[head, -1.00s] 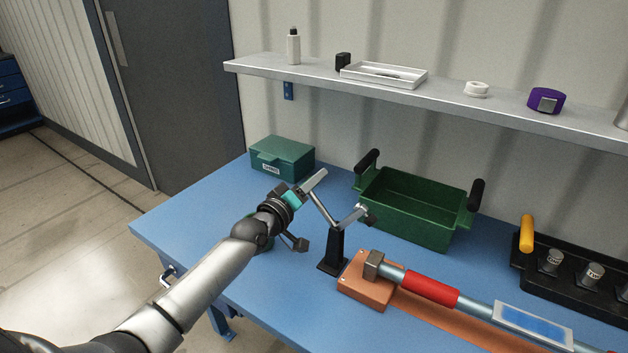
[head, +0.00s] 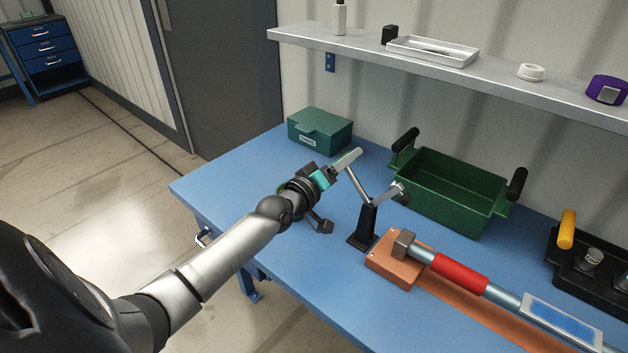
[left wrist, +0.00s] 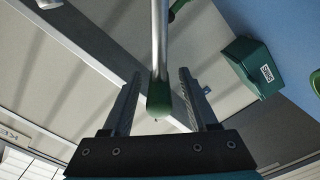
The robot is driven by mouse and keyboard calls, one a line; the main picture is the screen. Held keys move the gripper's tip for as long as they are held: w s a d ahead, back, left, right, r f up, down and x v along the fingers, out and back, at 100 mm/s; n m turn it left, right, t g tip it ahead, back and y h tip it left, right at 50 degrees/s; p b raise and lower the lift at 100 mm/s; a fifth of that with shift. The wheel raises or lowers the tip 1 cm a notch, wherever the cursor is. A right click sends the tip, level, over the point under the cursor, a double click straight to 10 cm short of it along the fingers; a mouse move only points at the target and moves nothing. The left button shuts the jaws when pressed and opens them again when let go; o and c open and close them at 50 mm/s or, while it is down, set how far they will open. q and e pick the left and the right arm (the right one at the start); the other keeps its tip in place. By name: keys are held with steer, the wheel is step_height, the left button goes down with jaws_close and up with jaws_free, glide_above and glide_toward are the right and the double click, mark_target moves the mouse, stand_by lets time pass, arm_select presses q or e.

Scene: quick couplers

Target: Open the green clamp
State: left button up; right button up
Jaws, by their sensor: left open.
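The clamp stands on the blue bench in the head view, with a black post (head: 365,228) and thin metal arms. One lever (head: 357,184) rises from the post up to my left gripper (head: 348,160). In the left wrist view, the lever shows as a metal rod (left wrist: 160,42) ending in a green tip (left wrist: 159,97). The tip lies between the two open fingers of my left gripper (left wrist: 157,76), with gaps visible on both sides. In the head view the green tip is hidden by the gripper. My right gripper is not in view.
A green box (head: 320,130) sits behind the gripper. A green bin (head: 450,190) with black handles stands right of the clamp. An orange block (head: 394,268) and a red-sleeved tool (head: 460,272) lie close in front. A shelf (head: 440,72) runs above the bench.

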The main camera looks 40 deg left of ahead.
arm_select(q)
steer(key=s+a+p, duration=0.1)
steer(key=s+p, duration=0.1)
steer(key=s, duration=1)
steer(key=shift+s, duration=0.3)
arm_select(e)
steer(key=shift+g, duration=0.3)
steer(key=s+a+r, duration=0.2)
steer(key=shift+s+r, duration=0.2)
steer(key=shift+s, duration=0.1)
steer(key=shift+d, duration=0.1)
